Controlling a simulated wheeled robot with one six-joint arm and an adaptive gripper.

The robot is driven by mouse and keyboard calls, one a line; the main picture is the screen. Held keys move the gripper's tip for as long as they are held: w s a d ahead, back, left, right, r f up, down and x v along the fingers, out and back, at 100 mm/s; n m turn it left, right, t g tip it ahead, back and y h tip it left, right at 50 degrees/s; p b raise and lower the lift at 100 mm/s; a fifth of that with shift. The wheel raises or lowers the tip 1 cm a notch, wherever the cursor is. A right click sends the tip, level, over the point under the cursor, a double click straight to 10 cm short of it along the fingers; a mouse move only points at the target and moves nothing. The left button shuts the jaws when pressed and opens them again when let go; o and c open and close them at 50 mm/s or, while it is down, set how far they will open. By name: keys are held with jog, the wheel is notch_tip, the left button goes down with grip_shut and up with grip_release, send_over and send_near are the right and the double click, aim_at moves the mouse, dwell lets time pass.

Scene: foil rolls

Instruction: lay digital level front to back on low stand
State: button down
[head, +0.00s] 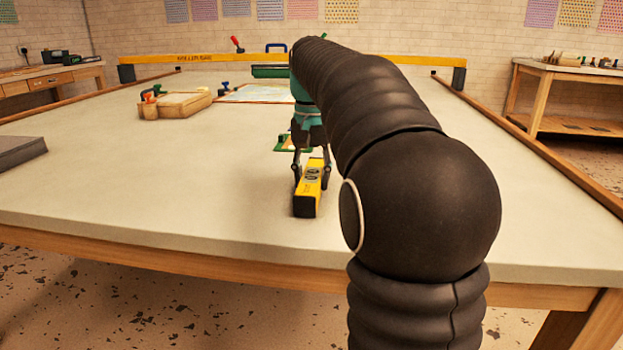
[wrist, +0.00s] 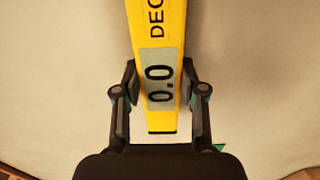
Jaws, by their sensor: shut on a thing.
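The digital level (head: 307,188) is a yellow bar with a dark end and a small grey display. It lies lengthwise front to back in the head view, near the table's front edge. The wrist view shows the level (wrist: 155,35) reading 0.0. My gripper (wrist: 160,88) has a finger against each side of the level, close to the display end. In the head view my gripper (head: 310,172) comes down on it from above. I cannot tell whether the level touches the table. A low grey slab (head: 18,152) at the left edge, partly cut off, may be the low stand.
The pale table (head: 180,210) is clear between the level and the grey slab. A wooden block with coloured tools (head: 180,104) stands farther back left. A pale sheet (head: 240,95) lies behind, and a yellow roller bar (head: 210,58) spans the far end. My arm hides part of the right side.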

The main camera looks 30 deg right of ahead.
jog(key=shift+f, duration=0.1)
jog(key=c, duration=0.7)
grip_release()
jog(key=shift+o, duration=0.2)
